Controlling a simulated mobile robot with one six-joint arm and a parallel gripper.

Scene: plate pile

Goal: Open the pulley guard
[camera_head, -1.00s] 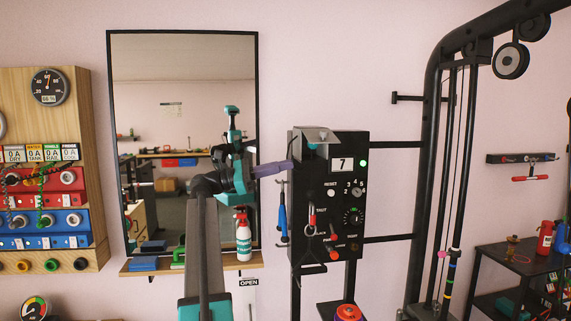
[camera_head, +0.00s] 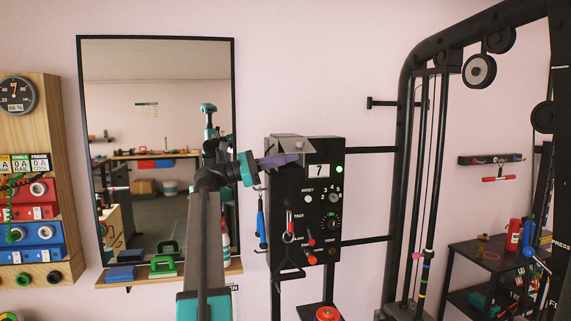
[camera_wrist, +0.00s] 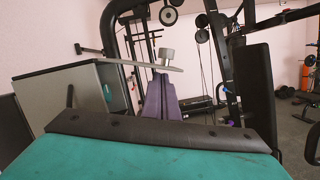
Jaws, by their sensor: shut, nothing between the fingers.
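A black control box (camera_head: 322,190) with a "7" display stands right of my arm in the head view. A small grey flap (camera_head: 291,143) sits at its top left; I cannot tell for sure whether it is the pulley guard. My gripper (camera_head: 296,159) is shut and empty, its purple fingers just below the flap, overlapping the box's upper left edge. In the wrist view the purple fingers (camera_wrist: 161,97) point ahead, below a thin grey plate (camera_wrist: 135,63) with a pale knob (camera_wrist: 167,56). I cannot tell whether they touch it.
A black frame (camera_head: 392,180) with pulleys (camera_head: 481,71) and vertical cables stands to the right. A mirror (camera_head: 150,100) hangs behind my arm, above a wooden shelf (camera_head: 208,273). Red and blue handles hang on the box. A wooden panel (camera_head: 45,115) is far left.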

